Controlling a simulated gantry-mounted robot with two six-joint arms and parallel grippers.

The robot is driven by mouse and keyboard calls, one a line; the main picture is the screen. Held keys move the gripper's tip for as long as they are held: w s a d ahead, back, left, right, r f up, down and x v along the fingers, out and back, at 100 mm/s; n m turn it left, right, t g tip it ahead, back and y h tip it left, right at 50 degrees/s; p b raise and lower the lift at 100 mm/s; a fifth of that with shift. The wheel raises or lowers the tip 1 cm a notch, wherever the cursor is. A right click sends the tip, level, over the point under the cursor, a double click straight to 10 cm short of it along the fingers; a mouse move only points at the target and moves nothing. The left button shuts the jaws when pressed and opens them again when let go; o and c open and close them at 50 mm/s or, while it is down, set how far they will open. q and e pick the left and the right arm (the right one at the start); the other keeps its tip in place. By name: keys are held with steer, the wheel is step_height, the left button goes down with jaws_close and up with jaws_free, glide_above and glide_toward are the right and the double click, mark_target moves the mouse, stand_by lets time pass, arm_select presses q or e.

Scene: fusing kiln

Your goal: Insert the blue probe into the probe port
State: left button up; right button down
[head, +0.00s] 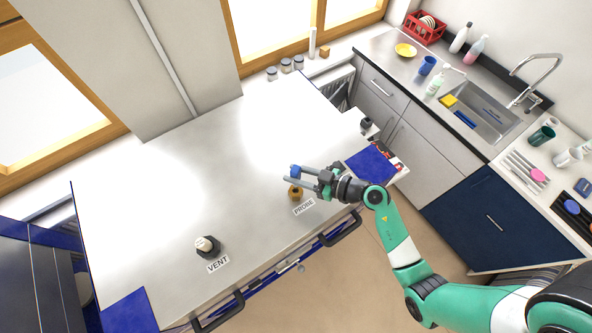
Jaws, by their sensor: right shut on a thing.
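My right gripper (298,177) reaches in from the right over the pale kiln lid. It is shut on the blue probe (295,170), whose blue end shows at the fingertips. The rest of the probe is hidden by the fingers or too small to tell. The brass-coloured probe port (296,194) is on the lid just below the fingertips in the picture, beside the label PROBE (304,207). The height of the probe over the port cannot be told. My left gripper is not in view.
A pale plug in a dark fitting (207,246) stands by the VENT label (218,264). Dark handles (340,229) line the lid's front edge. Small jars (285,65) stand on the sill behind. A sink counter (480,110) is at right. The lid's middle is clear.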

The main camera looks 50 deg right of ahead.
mark_target(296, 189)
steer(key=shift+f, duration=0.3)
stand_by(0.5)
steer(key=shift+p, duration=0.65)
stand_by(0.4)
steer(key=shift+p, duration=0.6)
steer(key=shift+f+b, duration=1.45)
steer(key=shift+f, duration=1.1)
steer(key=shift+c, duration=2.2)
jaws_free()
